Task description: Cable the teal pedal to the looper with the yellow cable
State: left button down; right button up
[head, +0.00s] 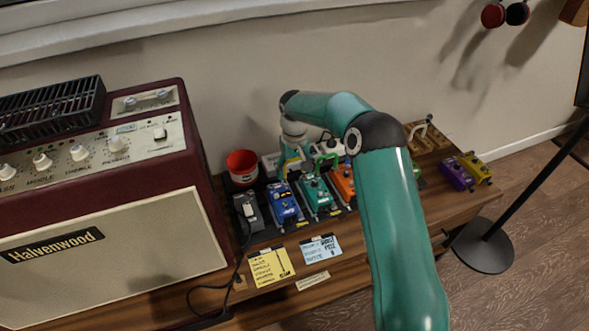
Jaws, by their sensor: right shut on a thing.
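The teal pedal (317,196) stands on the wooden bench between a blue pedal and an orange pedal. My right arm reaches over from the lower right, and my right gripper (290,163) is low behind the blue and teal pedals. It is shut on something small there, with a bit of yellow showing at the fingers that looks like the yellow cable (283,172). The fingertips and most of the cable are too small or hidden to make out. I cannot tell for sure which pedal is the looper. My left gripper is out of view.
A blue pedal (285,205), an orange pedal (343,182) and a grey pedal (248,212) stand close around. A red cup (242,168) and a large amplifier (110,240) are at left. Purple (456,174) and yellow (475,167) pedals stand at right. Notes (271,266) lie in front.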

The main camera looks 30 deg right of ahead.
jog(key=shift+f+b, duration=0.5)
jog(key=shift+f, duration=0.45)
jog(key=o, duration=1.1)
jog(key=shift+o, duration=0.2)
jog(key=shift+r, duration=0.1)
jog(key=shift+r+p, duration=2.95)
jog(key=shift+r, duration=1)
